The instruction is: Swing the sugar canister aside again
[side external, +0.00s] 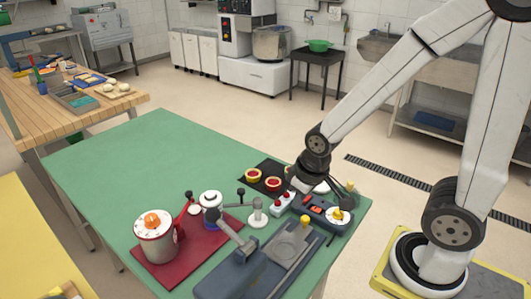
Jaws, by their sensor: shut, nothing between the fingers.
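A squat white and red canister (157,238) with an orange knob on top stands upright at the front left of the green table. No label is readable, so I cannot tell for certain that it is the sugar canister. A red lever (183,212) with a black ball end rises beside it. My gripper (294,186) is well to its right, low over the table near the small red-and-white switch box. It is shut and apart from the canister. Its fingertips are small and partly hidden.
A dark red mat (190,262) lies under the canister. A white-topped round device (210,203) stands behind it, and a grey slide machine (255,268) is at the front. The green table's left half (120,170) is clear.

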